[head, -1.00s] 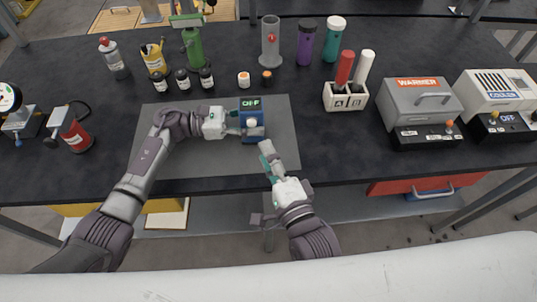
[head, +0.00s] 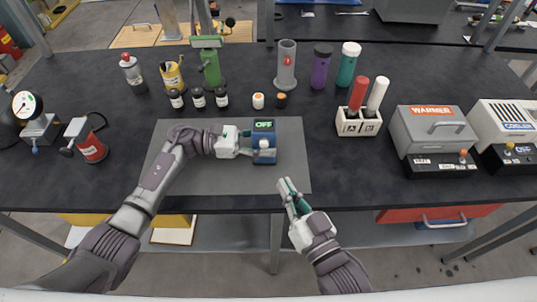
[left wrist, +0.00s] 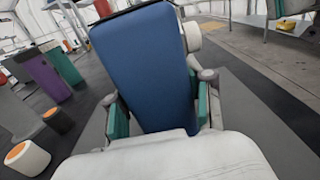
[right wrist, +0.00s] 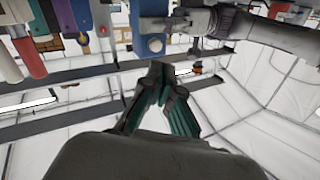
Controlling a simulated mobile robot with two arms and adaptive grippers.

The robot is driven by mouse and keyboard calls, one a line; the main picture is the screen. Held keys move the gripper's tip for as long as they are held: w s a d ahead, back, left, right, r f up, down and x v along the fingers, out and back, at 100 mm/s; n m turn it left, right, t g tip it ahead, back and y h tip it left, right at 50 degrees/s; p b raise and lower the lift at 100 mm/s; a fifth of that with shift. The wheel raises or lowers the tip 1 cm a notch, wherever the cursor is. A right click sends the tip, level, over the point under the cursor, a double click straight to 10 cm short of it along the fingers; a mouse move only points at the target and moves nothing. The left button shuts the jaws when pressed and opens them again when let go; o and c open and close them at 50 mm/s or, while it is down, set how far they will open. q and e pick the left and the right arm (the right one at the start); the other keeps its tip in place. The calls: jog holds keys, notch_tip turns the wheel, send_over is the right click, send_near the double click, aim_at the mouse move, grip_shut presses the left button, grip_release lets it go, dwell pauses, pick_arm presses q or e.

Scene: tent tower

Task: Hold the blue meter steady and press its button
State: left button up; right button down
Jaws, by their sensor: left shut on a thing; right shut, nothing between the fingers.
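The blue meter (head: 263,156) stands on the grey mat (head: 294,150), its display (head: 263,125) reading OFF. A pale round button (head: 264,143) is on its front, and it also shows in the right wrist view (right wrist: 155,44). My left gripper (head: 247,144) is shut on the meter from the left. In the left wrist view, the blue body (left wrist: 145,65) fills the space between the teal fingertips. My right gripper (head: 285,186) is shut and empty, in front of the meter and a little right, apart from the button. Its fingertips meet in the right wrist view (right wrist: 159,68).
Small bottles (head: 198,98), a green stand (head: 210,68) and cylinders stand behind the mat. A holder with red and white handles (head: 360,127), the warmer (head: 432,130) and the cooler (head: 508,120) are to the right. The mat right of the meter is clear.

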aim_at(264, 145)
jog(key=s+n+y, duration=0.1)
jog(key=n, duration=0.6)
jog(key=s+d+n+g+y, duration=0.1)
jog(key=n, duration=0.7)
jog(key=s+n+y, duration=0.1)
jog(key=n, duration=0.7)
jog(key=shift+s+d+g, duration=0.3)
jog(key=x, duration=0.9)
jog(key=shift+w+a, duration=0.3)
jog(key=w, duration=0.3)
jog(key=shift+w+d, duration=0.15)
jog(key=shift+w, duration=0.05)
jog(key=shift+w+d, duration=0.1)
jog(key=shift+w, duration=0.3)
